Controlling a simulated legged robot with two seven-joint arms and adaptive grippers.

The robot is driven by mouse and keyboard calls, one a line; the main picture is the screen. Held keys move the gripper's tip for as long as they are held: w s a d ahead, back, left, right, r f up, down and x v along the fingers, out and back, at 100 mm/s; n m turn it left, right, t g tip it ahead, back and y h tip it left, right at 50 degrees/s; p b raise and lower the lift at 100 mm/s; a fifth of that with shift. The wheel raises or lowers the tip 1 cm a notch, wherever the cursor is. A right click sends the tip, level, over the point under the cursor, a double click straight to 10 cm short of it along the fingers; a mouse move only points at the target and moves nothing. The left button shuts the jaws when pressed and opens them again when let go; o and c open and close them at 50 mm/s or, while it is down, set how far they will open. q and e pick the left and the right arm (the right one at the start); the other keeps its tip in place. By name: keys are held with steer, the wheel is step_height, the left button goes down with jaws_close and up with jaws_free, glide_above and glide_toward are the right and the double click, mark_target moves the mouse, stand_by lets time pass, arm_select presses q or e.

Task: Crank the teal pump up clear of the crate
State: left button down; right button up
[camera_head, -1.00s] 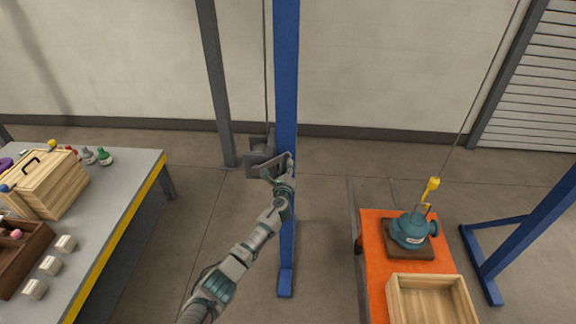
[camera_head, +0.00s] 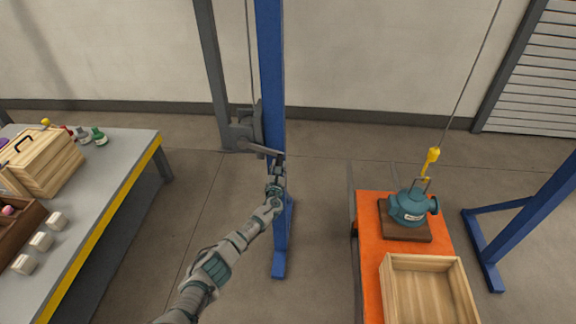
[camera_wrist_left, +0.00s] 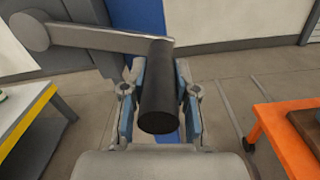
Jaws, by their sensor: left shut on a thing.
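The teal pump (camera_head: 408,207) sits upright on a brown wooden base on the orange table (camera_head: 370,262). The yellow hook (camera_head: 431,160) on the cable is at the lifting ring above the pump. The open wooden crate (camera_head: 388,290) stands in front of the pump. The grey winch (camera_head: 246,128) is mounted on the blue post, with its crank arm (camera_head: 258,149) pointing right. My left gripper (camera_head: 277,178) is at the crank's end. In the left wrist view, its fingers are closed around the black crank handle (camera_wrist_left: 158,100). My right gripper is not in view.
The blue post (camera_head: 271,80) stands right beside my left gripper. A grey bench (camera_head: 130,165) with a lidded wooden box (camera_head: 50,165), bottles and small blocks is at left. Another blue post (camera_head: 530,225) stands at right. Floor between bench and orange table is mostly clear.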

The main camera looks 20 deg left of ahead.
arm_select(q)
steer(key=s+a+f+m+b, duration=0.2)
steer(key=a+f+m+b, duration=0.2)
steer(key=a+f+m, duration=0.4)
steer(key=s+a+f+m+b, duration=0.1)
steer(key=s+a+f+m, duration=0.1)
steer(key=a+m, duration=0.6)
steer(key=shift+s+a, duration=0.25)
steer(key=shift+a, duration=1)
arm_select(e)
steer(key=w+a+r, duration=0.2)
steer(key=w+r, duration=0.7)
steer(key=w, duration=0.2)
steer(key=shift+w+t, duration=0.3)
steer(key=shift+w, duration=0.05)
arm_select(q)
steer(key=shift+a, duration=0.25)
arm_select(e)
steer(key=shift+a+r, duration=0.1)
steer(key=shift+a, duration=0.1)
arm_select(q)
steer(key=shift+a+r+m, duration=0.2)
steer(key=shift+a+m, duration=0.05)
steer(key=shift+m, duration=0.25)
